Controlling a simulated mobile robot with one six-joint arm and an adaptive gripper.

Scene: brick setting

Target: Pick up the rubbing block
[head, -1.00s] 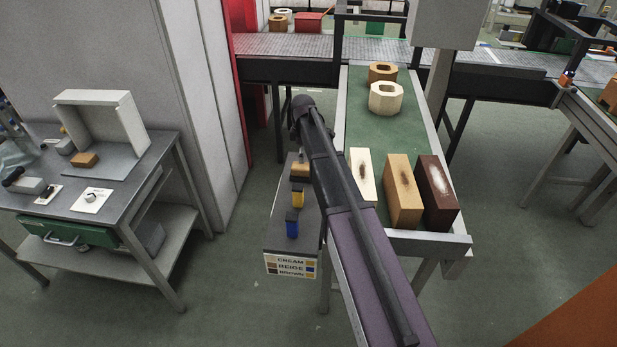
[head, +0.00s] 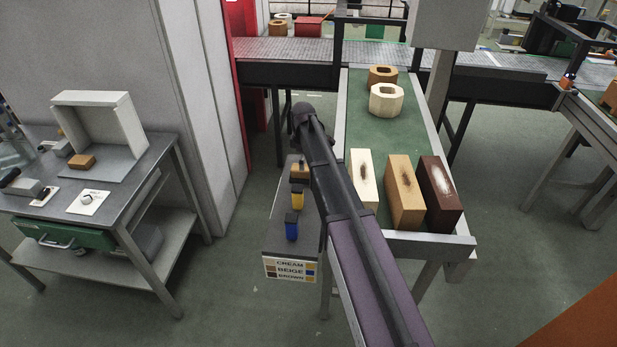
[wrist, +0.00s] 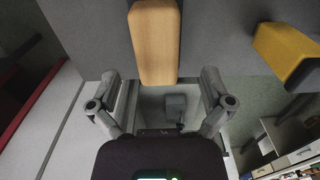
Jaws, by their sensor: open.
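The rubbing block appears to be the tan oblong block (wrist: 155,40) at the upper middle of the wrist view. It lies on a grey surface. My gripper (wrist: 160,76) is open and empty, its fingers spread wider than the block. The block's near end sits about level with the fingertips, between their lines; I cannot tell the height gap. In the head view, part of a tan block (head: 299,172) shows beside my arm on a narrow grey stand (head: 280,238). My gripper is hidden there by the arm.
A yellow block (wrist: 287,54) lies right of the tan one in the wrist view. The stand also holds a blue piece (head: 291,230). Stained bricks (head: 404,195) stand on the green-topped table (head: 375,140). A workbench (head: 130,195) stands at left.

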